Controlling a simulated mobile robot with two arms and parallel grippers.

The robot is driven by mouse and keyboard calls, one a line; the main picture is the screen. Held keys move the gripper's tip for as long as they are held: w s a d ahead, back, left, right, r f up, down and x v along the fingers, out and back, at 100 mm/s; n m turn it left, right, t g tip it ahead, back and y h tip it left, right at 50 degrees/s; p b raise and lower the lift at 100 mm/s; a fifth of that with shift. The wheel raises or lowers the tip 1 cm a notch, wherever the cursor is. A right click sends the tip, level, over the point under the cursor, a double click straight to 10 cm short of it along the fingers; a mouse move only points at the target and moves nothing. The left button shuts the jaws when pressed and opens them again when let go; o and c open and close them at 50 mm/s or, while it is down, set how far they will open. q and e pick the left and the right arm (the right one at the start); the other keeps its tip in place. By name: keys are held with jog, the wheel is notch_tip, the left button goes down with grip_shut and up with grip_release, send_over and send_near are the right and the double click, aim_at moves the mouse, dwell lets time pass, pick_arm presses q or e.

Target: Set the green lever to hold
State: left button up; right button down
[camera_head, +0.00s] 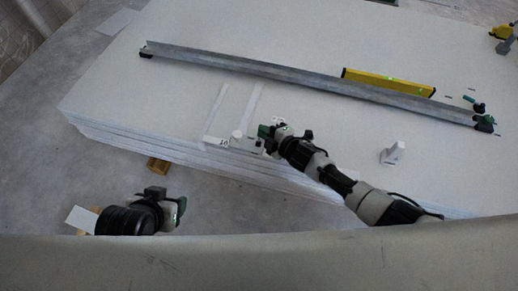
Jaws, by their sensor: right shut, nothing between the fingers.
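My right arm reaches in from the lower right, and its gripper (270,137) is at the front edge of the panel stack, beside a small white fitting (241,139). It is shut and looks empty. Dark green shows at its tip; I cannot tell whether that is the lever or part of the gripper. Another small green piece (469,98) lies at the far right of the stack, beside a dark part, well away from both grippers. My left gripper (156,194) is low at the left, over the floor; its fingers are not clear.
A stack of white panels (330,45) fills most of the view. A long grey metal rail (300,77) lies across it, with a yellow level (388,83) behind. A small white block (393,153) stands right of my right gripper. Grey floor (60,170) is open at left.

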pick_arm(q)
jog(key=shift+w, duration=0.4)
pick_arm(e)
jog(key=shift+w+d+f, duration=0.1)
jog(key=shift+w+d, duration=0.1)
jog(key=shift+w, duration=0.4)
jog(key=shift+w+d+f, duration=0.1)
jog(key=shift+w+d, duration=0.05)
jog(key=shift+w, duration=0.4)
jog(key=shift+r, duration=0.15)
